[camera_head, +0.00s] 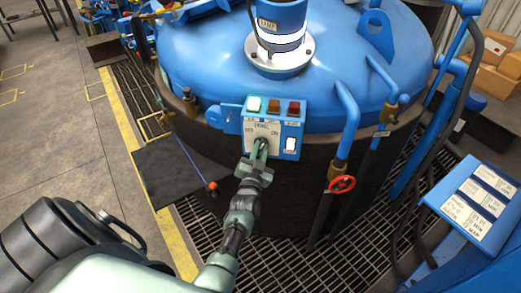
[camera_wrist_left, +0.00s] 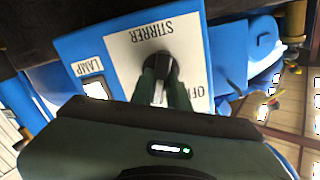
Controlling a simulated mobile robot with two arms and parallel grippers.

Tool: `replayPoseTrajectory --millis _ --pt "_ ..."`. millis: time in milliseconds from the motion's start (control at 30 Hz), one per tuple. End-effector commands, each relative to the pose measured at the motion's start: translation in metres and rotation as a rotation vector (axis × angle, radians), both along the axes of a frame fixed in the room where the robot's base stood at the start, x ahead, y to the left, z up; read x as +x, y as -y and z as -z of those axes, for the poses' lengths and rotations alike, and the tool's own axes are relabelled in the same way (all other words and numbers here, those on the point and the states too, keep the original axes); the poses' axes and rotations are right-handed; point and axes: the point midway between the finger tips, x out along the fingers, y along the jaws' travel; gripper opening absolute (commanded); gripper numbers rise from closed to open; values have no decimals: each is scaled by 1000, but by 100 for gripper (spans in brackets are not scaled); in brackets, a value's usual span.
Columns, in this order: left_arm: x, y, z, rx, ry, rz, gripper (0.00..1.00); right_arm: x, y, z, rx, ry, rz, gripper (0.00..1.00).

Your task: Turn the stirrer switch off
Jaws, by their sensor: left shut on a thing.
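The stirrer switch is a black rotary knob on a white plate (camera_wrist_left: 125,50) marked STIRRER, with OFF at one side; this plate is upside down in the left wrist view. My left gripper (camera_head: 261,147) reaches the plate from below. In the left wrist view its two fingers (camera_wrist_left: 163,78) are shut around the knob (camera_wrist_left: 160,62), one on each side. The fingers cover much of the knob, so I cannot tell which way it points. My right gripper is not in view.
A white lamp switch (camera_head: 291,143) is right of the plate. A blue pipe (camera_head: 347,105) and a red handwheel (camera_head: 341,184) stand to the right. Grating (camera_head: 275,262) covers the floor below.

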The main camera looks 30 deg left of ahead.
Motion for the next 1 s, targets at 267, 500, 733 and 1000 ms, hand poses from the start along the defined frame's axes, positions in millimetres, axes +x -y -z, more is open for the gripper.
replayPoseTrajectory --millis 267,500,733,1000 --pt "-1 -3 1 -242 104 -1 0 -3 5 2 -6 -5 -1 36" --pt "-1 -3 1 -452 195 0 0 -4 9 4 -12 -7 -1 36" --pt "-1 -4 2 -653 282 1 0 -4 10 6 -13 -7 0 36" --pt "-1 -4 2 -869 374 3 0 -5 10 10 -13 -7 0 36"
